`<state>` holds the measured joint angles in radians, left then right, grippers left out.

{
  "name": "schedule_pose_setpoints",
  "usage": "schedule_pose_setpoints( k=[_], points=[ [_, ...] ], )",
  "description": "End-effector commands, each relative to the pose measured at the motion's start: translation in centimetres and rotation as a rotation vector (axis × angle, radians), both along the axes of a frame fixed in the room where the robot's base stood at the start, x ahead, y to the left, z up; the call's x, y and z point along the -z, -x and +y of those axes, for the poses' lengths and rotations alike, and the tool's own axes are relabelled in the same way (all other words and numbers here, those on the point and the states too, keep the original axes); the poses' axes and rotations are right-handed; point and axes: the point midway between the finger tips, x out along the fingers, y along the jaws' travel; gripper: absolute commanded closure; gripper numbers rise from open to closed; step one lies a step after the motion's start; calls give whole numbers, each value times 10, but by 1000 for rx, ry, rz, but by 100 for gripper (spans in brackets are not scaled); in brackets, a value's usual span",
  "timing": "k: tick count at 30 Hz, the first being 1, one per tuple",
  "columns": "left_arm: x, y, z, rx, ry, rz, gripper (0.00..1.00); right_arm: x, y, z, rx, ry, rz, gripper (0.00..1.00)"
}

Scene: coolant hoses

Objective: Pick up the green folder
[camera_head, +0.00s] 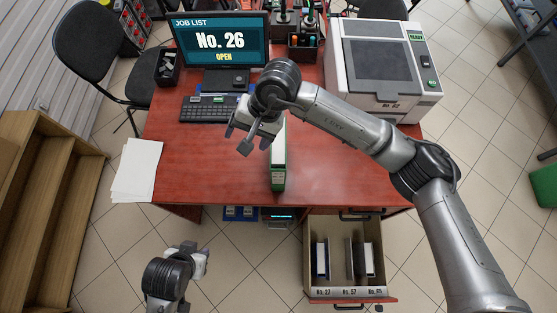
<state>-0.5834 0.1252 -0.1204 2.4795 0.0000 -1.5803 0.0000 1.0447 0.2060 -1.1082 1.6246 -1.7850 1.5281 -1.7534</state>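The green folder (278,171) stands upright on the red-brown desk, near the front edge, with its narrow green and white end facing me. My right gripper (239,139) is above the desk, just left of the folder's upper part. Its fingers look apart with nothing between them, and the folder is not between them. The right wrist and forearm hide part of the area behind the folder. My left gripper (200,257) is low in front of the desk, over the floor and away from the folder. Its finger gap is too small to make out.
An open drawer (350,291) with several binders juts out below the desk (205,165). A keyboard (208,108) and monitor (220,42) are behind, a printer (378,67) at the back right. Papers (137,170) overhang the left edge. Wooden steps (45,205) stand at left.

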Motion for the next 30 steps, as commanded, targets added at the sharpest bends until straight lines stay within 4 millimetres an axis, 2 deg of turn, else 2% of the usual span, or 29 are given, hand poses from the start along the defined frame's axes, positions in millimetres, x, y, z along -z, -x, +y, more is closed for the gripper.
schedule_pose_setpoints(
  k=[1,3,9,13,21,25,30],
  points=[
    [11,0,-1,-2,2,-1,59,10,-14,-15,-31,99,-60,22],
    [16,-1,-1,-3,4,-1,59,13,-27,-32,-67,215,-118,22],
    [22,-1,-3,-8,12,-2,59,14,-48,-63,-115,407,-188,22],
    [22,-2,-3,-8,12,-4,59,29,-50,-68,-124,440,-196,22],
    [20,-2,-2,-5,8,-5,59,74,-49,-68,-124,440,-196,22],
    [19,-2,-1,-1,2,-5,59,88,-50,-68,-123,438,-197,22],
    [19,-2,1,1,-3,-5,59,95,-50,-68,-124,437,-197,22]
  ],
)
